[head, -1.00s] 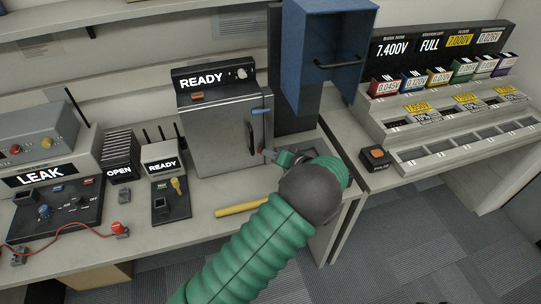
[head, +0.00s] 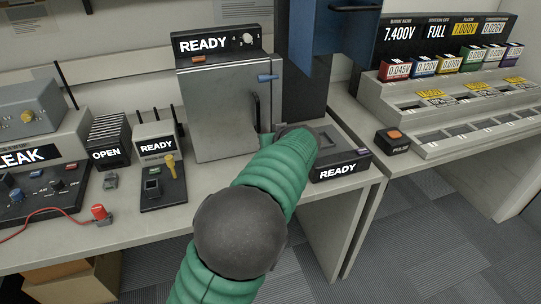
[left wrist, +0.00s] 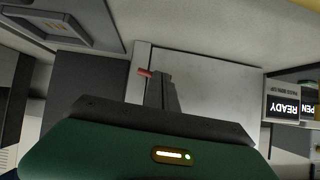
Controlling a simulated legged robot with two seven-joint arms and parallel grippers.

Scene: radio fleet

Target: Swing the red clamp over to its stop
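The red clamp shows only as a small red tip (left wrist: 144,72) in the left wrist view, beside the end of my left gripper (left wrist: 163,82). Behind it is the pale metal front of the cabinet (head: 217,115), labelled READY. In the head view my green left arm reaches to the cabinet's lower right and hides the clamp and the fingertips. The gripper's fingers look like one narrow dark column, so I cannot tell whether they are apart or whether they touch the clamp. A blue lever (head: 268,77) and a black handle (head: 256,108) are on the cabinet's right side. My right gripper is not in view.
A low READY unit (head: 340,168) stands right of my arm, with a blue box (head: 335,40) above and behind it. A PULSE button box (head: 393,141) is on the right bench. Radio units and a red cable (head: 40,213) occupy the left.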

